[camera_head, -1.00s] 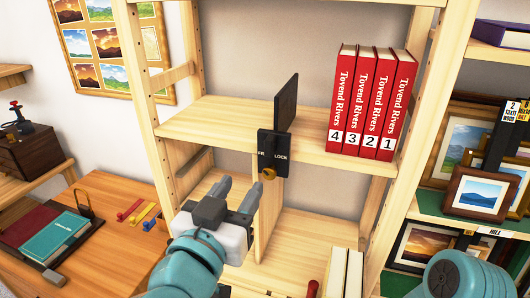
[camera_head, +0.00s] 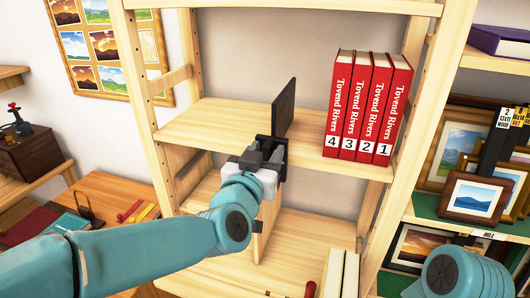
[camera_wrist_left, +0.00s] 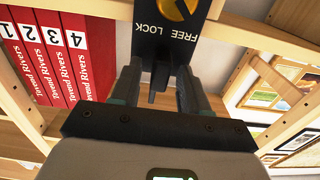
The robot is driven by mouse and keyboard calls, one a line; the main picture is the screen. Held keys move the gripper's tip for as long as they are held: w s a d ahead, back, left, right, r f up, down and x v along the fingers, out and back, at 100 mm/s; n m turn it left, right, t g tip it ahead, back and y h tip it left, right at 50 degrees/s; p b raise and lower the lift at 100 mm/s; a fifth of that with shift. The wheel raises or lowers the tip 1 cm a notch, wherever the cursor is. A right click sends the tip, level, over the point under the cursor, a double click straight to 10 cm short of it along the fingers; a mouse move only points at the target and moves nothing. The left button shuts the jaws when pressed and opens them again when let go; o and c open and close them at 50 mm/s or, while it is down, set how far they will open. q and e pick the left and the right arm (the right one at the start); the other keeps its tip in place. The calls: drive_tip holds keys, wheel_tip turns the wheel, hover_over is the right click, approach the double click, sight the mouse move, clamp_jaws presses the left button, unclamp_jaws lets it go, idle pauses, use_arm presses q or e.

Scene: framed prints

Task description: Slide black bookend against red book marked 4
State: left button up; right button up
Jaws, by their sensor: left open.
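The black bookend (camera_head: 285,108) stands upright on the middle shelf, left of the red books, with a clear gap between them. In the left wrist view its front plate (camera_wrist_left: 150,46) shows the words FREE and LOCK and a yellow knob (camera_wrist_left: 180,6). The red book marked 4 (camera_head: 338,105) is the leftmost of the red volumes and also shows in the left wrist view (camera_wrist_left: 73,62). My left gripper (camera_head: 272,150) is at the bookend's front plate. In the left wrist view its open fingers (camera_wrist_left: 155,92) lie near the plate's lower end; contact cannot be told. My right gripper is out of view.
The books marked 3 (camera_head: 355,107), 2 (camera_head: 373,109) and 1 (camera_head: 394,111) stand to the right of book 4. Bare shelf (camera_head: 308,137) lies between bookend and books. A wooden upright (camera_head: 408,75) borders the shelf on the right.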

use_arm(q)
drive_tip(key=shift+f, duration=0.1)
clamp_jaws()
drive_tip(key=s+d+p, duration=0.1)
drive_tip(key=d, duration=0.2)
drive_tip(key=s+d, duration=0.1)
drive_tip(key=d, duration=0.2)
drive_tip(key=s+d+p, duration=0.1)
drive_tip(key=d, duration=0.2)
drive_tip(key=shift+d+p, duration=0.15)
drive_tip(key=shift+p, duration=0.15)
unclamp_jaws()
